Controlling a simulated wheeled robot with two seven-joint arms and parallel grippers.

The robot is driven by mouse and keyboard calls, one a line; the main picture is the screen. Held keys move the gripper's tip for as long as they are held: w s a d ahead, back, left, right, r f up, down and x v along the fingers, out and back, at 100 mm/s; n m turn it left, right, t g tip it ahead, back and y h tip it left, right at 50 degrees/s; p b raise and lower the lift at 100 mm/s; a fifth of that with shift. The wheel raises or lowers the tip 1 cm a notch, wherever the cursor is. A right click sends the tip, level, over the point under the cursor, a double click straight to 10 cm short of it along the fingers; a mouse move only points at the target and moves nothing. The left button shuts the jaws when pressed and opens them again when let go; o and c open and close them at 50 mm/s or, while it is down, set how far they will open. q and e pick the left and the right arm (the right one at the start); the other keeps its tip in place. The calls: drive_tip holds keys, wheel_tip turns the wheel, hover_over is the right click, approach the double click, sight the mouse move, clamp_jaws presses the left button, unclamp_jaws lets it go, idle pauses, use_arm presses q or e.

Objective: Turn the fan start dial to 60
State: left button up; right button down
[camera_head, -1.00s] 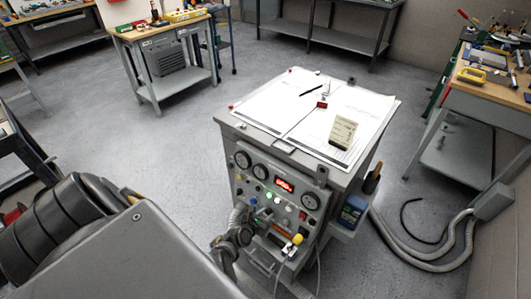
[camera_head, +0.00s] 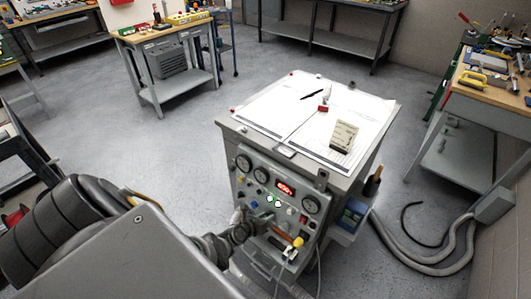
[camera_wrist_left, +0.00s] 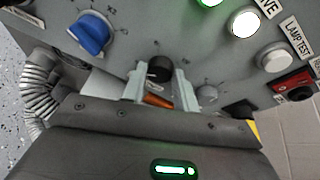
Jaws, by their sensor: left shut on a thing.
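A black dial (camera_wrist_left: 160,68) on the grey panel sits between the two pale fingers of my left gripper (camera_wrist_left: 160,80) in the left wrist view. The fingers are shut on its sides. I take it for the fan start dial, but its label and scale are too small to read. In the head view my left gripper (camera_head: 258,222) reaches the front of the grey control cabinet (camera_head: 238,196) from the left and hides part of the panel. My right gripper is not in view.
A blue selector knob (camera_wrist_left: 91,36) is up and left of the black dial, and a small grey knob (camera_wrist_left: 207,93) is close on its right. A lit white button (camera_wrist_left: 244,23) is farther right. A corrugated hose (camera_wrist_left: 38,88) runs at the left.

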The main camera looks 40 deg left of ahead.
use_arm(q)
drive_tip(key=o, duration=1)
drive_tip(key=shift+c, duration=0.2)
drive_tip(key=shift+s+r+p, duration=0.2)
drive_tip(key=shift+s+p, duration=0.1)
drive_tip(key=shift+p, duration=0.05)
drive_tip(key=p+v, duration=0.5)
drive_tip(key=v, duration=0.5)
drive_tip(key=shift+f, duration=0.1)
